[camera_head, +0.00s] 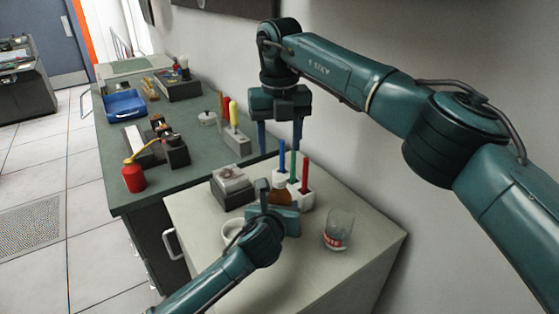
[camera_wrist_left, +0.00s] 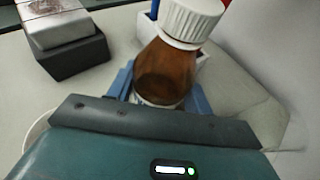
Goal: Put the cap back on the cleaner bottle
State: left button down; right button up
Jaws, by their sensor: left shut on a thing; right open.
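The cleaner bottle is brown (camera_head: 281,197) and stands on the pale table top; it fills the middle of the left wrist view (camera_wrist_left: 165,72). Its white ribbed cap (camera_wrist_left: 191,20) sits on the bottle's neck; whether it is screwed tight cannot be told. In the head view the cap (camera_head: 281,181) shows just above the brown glass. My left gripper (camera_head: 280,213) is shut on the bottle's body, with blue fingers on both sides. My right gripper (camera_head: 280,137) is open and empty, pointing down above and slightly behind the bottle.
A white holder (camera_head: 305,198) with blue, green and red markers stands close behind the bottle. A glass (camera_head: 339,228) stands to the right. A dark box with a grey block (camera_head: 231,184) and a white bowl (camera_head: 230,230) are at left. The table's front right is clear.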

notch_tip(320, 180, up, 4)
dwell(0.4)
pick_arm(q)
jog(key=c, duration=0.5)
grip_release()
jog(key=v, duration=1.3)
jog(key=shift+a+r, duration=0.1)
pick_arm(e)
jog(key=shift+r, duration=0.15)
pick_arm(q)
jog(key=shift+s, duration=0.15)
pick_arm(e)
jog(key=shift+s, duration=0.1)
